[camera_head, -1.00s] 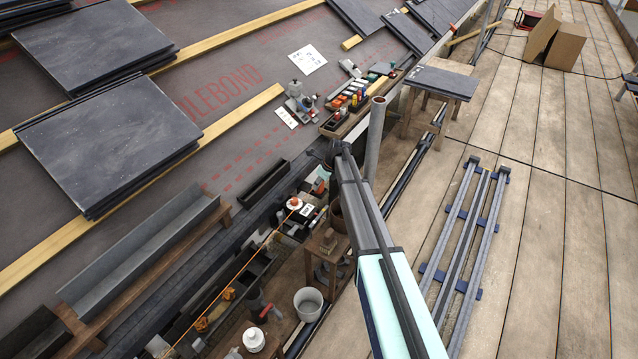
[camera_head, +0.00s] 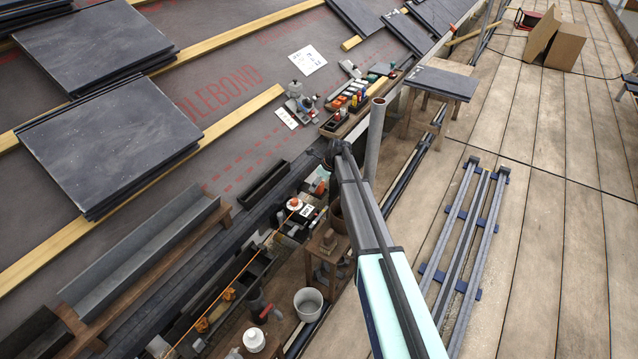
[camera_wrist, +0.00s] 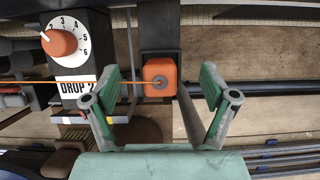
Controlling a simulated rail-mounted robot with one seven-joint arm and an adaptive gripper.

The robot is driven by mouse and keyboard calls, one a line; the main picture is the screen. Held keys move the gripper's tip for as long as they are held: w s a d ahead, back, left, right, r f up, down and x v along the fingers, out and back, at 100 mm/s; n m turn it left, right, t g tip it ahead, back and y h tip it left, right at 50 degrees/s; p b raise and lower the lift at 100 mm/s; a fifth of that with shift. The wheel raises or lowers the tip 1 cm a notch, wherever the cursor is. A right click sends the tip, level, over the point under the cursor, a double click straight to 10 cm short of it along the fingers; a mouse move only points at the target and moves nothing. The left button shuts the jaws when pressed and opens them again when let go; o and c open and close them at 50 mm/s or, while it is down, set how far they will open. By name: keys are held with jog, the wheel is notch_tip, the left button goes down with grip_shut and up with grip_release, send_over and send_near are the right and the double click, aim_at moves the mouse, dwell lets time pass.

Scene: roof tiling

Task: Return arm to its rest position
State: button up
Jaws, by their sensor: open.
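My gripper (camera_wrist: 159,112) shows in the wrist view with its two green fingers spread wide and nothing between them. Beyond the fingertips is an orange block (camera_wrist: 160,76) with a grey round centre, on a dark mount. To its left is an orange dial (camera_wrist: 60,42) with a numbered white face, above a label reading "DROP 2". I cannot tell how far the fingers are from these. In the head view my arm reaches out over the strip of tools beside the roof; the gripper itself is hidden there.
An orange line (camera_head: 225,287) runs along the tool strip. A grey bucket (camera_head: 308,303) and a small wooden stand (camera_head: 325,245) are close beside my arm. Stacked slates (camera_head: 110,140) lie on the roof at left.

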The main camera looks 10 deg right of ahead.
jog(key=shift+r+p, duration=2.95)
jog(key=shift+r, duration=1.25)
jog(key=s+n, duration=0.4)
jog(key=s, duration=0.4)
jog(key=s+f+n+g+h, duration=0.1)
jog(key=s+n, duration=0.4)
jog(key=s, duration=0.3)
jog(key=s+a+f+n, duration=0.1)
jog(key=s+n, duration=0.3)
jog(key=s, duration=0.4)
jog(key=shift+f+g+h, duration=0.1)
jog(key=shift+g+h, duration=0.2)
jog(key=s+d+n+g+h, duration=0.1)
jog(key=s+n+h, duration=0.1)
jog(key=s+n, duration=1.55)
jog(key=s+f+m+g+p, duration=0.2)
jog(key=s+f+g+p, duration=0.25)
jog(key=s, duration=1.15)
jog(key=s+f+m+g+p, duration=0.25)
jog(key=s+f+p, duration=0.2)
jog(key=s, duration=1.15)
notch_tip(320, 180, down, 14)
jog(key=s+g+b, duration=0.2)
jog(key=b, duration=1.5)
jog(key=shift+s+f, duration=0.25)
jog(key=shift+s, duration=0.15)
jog(key=shift+b, duration=0.3)
